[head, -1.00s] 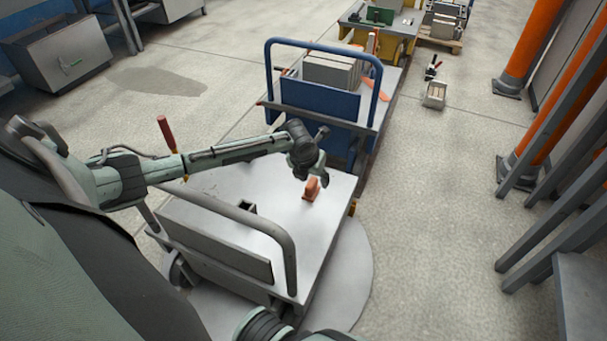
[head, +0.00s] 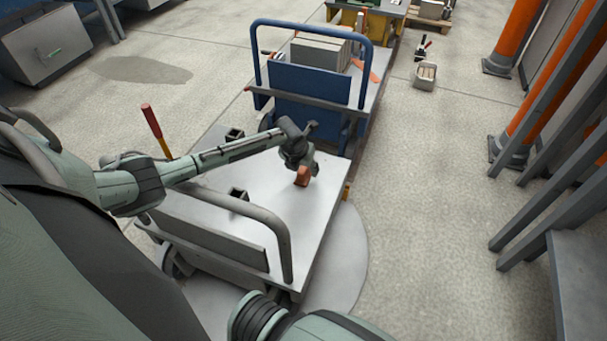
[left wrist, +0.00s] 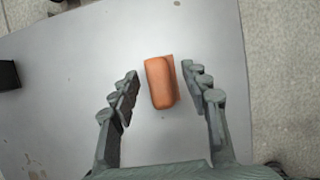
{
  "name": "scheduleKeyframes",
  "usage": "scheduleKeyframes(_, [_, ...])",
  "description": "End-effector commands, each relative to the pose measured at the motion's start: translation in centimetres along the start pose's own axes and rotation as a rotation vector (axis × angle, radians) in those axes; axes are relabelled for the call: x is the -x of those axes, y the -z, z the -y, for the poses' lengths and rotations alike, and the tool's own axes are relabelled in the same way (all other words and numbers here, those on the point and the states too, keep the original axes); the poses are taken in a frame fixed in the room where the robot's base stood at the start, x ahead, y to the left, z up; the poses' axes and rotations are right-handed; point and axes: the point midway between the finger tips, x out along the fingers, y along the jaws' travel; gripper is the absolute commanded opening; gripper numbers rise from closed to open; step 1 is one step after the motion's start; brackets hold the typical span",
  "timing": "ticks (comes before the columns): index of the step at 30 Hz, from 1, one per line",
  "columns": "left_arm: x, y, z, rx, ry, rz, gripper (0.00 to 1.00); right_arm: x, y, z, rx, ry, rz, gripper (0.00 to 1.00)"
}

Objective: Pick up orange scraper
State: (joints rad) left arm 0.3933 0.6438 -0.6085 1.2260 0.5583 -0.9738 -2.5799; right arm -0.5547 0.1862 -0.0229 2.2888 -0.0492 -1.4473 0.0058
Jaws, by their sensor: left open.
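The orange scraper (head: 302,176) sits on the flat grey top of the near cart (head: 322,200), towards its right edge. In the left wrist view the scraper (left wrist: 160,82) shows as a rounded orange block between and slightly ahead of the two fingers. My left gripper (left wrist: 161,105) is open, with a gap on each side of the scraper. In the head view my left gripper (head: 301,160) is right above the scraper and hides part of it. I cannot tell the exact height gap. My right gripper does not show.
The near cart has a grey rail handle (head: 284,245) at the front and a small dark square socket (head: 238,195) on top. A blue cart (head: 310,90) with grey blocks stands right behind. Orange posts (head: 515,35) and grey frames stand at the right. Open floor (head: 420,220) lies between.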

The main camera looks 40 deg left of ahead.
Motion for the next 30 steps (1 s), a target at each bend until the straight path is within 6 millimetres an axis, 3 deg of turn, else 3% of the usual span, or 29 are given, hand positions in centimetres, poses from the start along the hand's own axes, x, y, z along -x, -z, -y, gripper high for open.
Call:
scheduleKeyframes(3, [0.1,-0.1,0.0,0.0,0.0,0.001,0.45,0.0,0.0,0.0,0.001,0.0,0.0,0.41])
scheduleKeyframes(14, [0.1,0.0,0.0,0.0,0.0,0.0,0.01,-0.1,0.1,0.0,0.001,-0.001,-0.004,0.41])
scheduleKeyframes(24, [0.4,-0.2,0.0,0.0,0.0,0.002,0.0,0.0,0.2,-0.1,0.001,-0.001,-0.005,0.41])
scheduleKeyframes(28, [2.0,-1.0,-0.1,-0.001,-0.001,0.005,0.0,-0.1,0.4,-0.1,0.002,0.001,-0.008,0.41])
scheduleKeyframes(30, [3.3,-1.6,-0.1,-0.002,0.0,0.006,0.0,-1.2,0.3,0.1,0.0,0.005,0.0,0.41])
